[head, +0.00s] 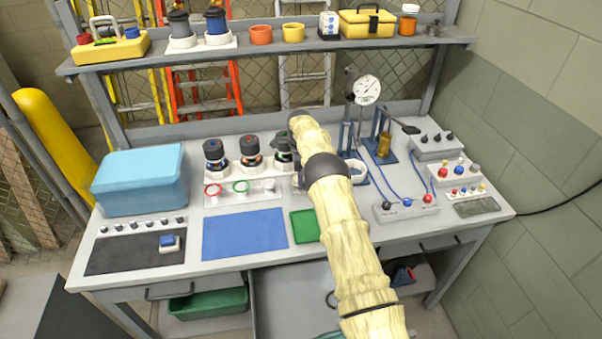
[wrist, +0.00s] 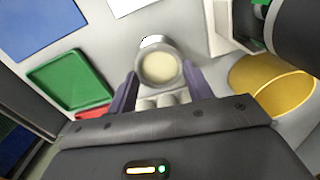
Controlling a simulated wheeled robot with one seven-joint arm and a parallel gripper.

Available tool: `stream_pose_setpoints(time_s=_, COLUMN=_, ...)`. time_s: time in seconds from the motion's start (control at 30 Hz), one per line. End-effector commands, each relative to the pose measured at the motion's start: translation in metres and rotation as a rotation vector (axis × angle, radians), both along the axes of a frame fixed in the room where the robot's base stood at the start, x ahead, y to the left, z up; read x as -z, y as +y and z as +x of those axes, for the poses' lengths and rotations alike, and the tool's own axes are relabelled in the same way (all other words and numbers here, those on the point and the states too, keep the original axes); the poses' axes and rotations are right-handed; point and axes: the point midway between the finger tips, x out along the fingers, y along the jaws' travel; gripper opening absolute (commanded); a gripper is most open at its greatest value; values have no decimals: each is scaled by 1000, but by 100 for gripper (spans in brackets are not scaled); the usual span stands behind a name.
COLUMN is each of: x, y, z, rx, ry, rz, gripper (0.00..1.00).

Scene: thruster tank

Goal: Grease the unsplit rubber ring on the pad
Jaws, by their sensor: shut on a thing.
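My gripper (wrist: 161,90) has its two purple fingers shut on a small round pot (wrist: 147,41) with cream-coloured contents, above the bench. In the head view my arm hides the gripper and the pot. Any split in either ring is too small to tell. Several whitish rounded shapes show between the fingers below the pot; I cannot tell what they are.
A blue mat (head: 245,235) and a green tray (head: 305,226) lie near the front edge. Dark cylinders (head: 214,155) stand behind the rings. A dial gauge (head: 367,90) and wired boxes (head: 407,209) are at right. A yellow cylinder (wrist: 262,82) is close to my gripper's right.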

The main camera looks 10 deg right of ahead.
Motion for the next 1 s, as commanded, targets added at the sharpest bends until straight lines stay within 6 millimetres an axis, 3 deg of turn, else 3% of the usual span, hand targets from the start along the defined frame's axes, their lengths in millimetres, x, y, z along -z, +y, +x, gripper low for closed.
stream_pose_setpoints(time_s=0.17, x=1, y=0, z=0, rx=-31, ry=2, rz=0, gripper=30)
stream_pose_setpoints(time_s=0.8, x=2, y=0, z=-1, rx=-692, ry=3, rz=2, gripper=30)
stream_pose_setpoints(time_s=1.0, x=2, y=-1, z=-1, rx=-808, ry=3, rz=1, gripper=30)
